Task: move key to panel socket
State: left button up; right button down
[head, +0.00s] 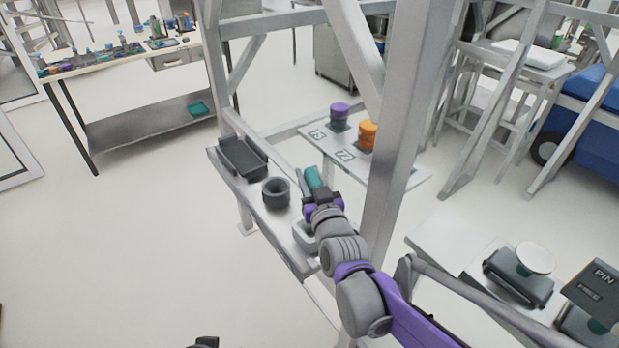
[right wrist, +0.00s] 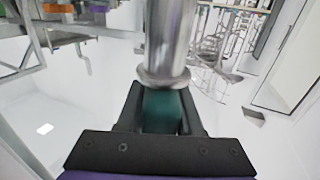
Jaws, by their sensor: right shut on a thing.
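My right gripper (head: 312,182) is shut on the key (head: 316,177), whose teal grip shows between the fingers above the narrow shelf. In the right wrist view the key's silver shaft (right wrist: 168,35) with its round collar points up and away from the jaws, and the teal grip sits between the dark fingers (right wrist: 162,110). A dark panel (head: 592,290) with the words PIN and FREE stands at the right edge; its lower part is cut off. I cannot make out a socket on it.
The shelf (head: 228,175) carries a dark tray (head: 243,158) and a dark round cup (head: 276,193). A grey frame post (head: 403,140) rises right beside my right arm. A purple and an orange cylinder (head: 368,136) stand on a board behind. A dark box with a white disc (head: 536,258) is at right.

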jog(key=shift+r, duration=0.1)
jog(key=shift+r+p, duration=1.9)
jog(key=shift+r, duration=1.05)
pick_arm(q)
jog(key=r, duration=0.2)
jog(key=w+r, duration=0.1)
jog(key=r, duration=0.1)
jog(key=shift+w+r, duration=0.15)
jog(key=shift+r, duration=0.15)
